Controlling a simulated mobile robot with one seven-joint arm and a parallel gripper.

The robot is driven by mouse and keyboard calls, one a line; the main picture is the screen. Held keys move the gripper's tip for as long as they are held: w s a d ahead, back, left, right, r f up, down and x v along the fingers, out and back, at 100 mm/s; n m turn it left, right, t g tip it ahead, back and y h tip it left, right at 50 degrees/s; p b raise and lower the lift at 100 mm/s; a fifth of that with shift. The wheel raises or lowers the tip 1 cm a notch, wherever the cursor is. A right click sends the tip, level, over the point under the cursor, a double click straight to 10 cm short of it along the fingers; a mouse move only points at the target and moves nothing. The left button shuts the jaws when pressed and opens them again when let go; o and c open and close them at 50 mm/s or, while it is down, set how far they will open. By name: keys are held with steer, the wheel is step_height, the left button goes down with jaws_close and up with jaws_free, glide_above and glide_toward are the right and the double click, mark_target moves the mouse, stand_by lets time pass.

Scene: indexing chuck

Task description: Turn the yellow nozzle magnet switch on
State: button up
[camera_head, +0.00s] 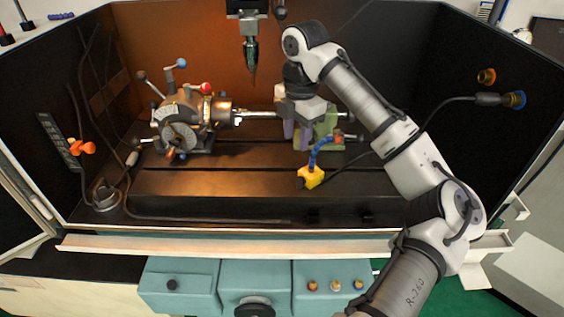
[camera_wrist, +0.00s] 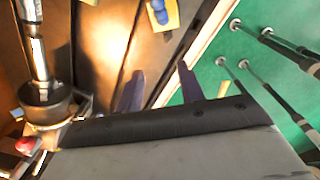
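The yellow nozzle magnet (camera_head: 311,177) is a small block on the dark slotted table, right of centre. A blue segmented hose (camera_head: 318,150) rises from it and bends right. A small dark part (camera_head: 300,183) shows on its left side; I cannot tell the switch's position. In the wrist view, the yellow magnet (camera_wrist: 172,14) is at the top edge, partly cut off, with blue on it. My gripper (camera_head: 296,134) is above and behind the magnet, pointing down, apart from it. In the wrist view, my gripper (camera_wrist: 159,87) has its two purple fingers apart with nothing between them.
The indexing chuck (camera_head: 184,120) with several coloured-knob levers stands at the left. A green tailstock (camera_head: 328,130) is just behind my gripper. A spindle (camera_head: 251,50) hangs above. The front of the table (camera_head: 220,184) is mostly clear, with a raised front ledge (camera_head: 200,244).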

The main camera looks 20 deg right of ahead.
mark_target(299, 180)
steer(key=shift+g, duration=0.3)
steer(key=f, duration=0.8)
steer(key=d+f+p, duration=0.1)
steer(key=f, duration=0.4)
steer(key=shift+s+f, duration=0.1)
steer(key=shift+s, duration=0.25)
